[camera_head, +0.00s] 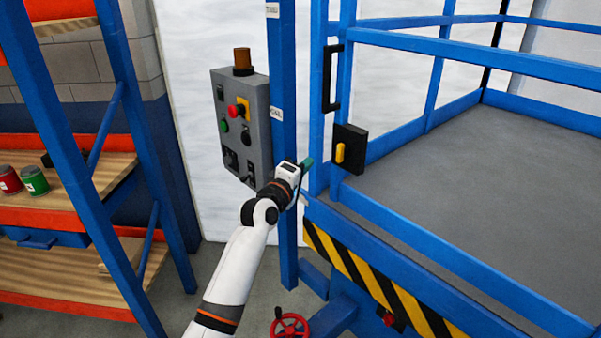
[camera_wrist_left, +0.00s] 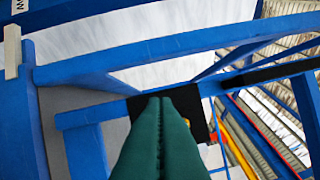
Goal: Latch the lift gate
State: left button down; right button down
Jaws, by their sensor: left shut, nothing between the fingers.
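The lift gate's latch is a black box (camera_head: 348,160) with a yellow lever (camera_head: 340,152), on the blue frame of the lift platform. The lever stands roughly upright. A black vertical handle (camera_head: 327,78) is on the blue post above it. My left gripper (camera_head: 308,163) is shut and empty, just left of the latch box. In the left wrist view its green fingers (camera_wrist_left: 161,103) are pressed together in front of a black plate (camera_wrist_left: 203,130) that they partly hide. I cannot tell whether the fingertips touch anything. My right gripper is out of view.
A grey control box (camera_head: 242,120) with buttons hangs on a blue post left of my left gripper. A striped platform edge (camera_head: 365,280) and red handwheel (camera_head: 290,326) are below. A shelf (camera_head: 105,175) with a red can (camera_head: 9,180) and green can (camera_head: 34,181) stands left.

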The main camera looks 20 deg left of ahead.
pick_arm(q)
jog(key=shift+s+a+f, duration=0.1)
jog(key=shift+s+a, duration=0.1)
jog(key=shift+s, duration=0.3)
jog(key=shift+s+a+f, duration=0.1)
jog(key=shift+s+a, duration=0.1)
jog(key=shift+s, duration=0.3)
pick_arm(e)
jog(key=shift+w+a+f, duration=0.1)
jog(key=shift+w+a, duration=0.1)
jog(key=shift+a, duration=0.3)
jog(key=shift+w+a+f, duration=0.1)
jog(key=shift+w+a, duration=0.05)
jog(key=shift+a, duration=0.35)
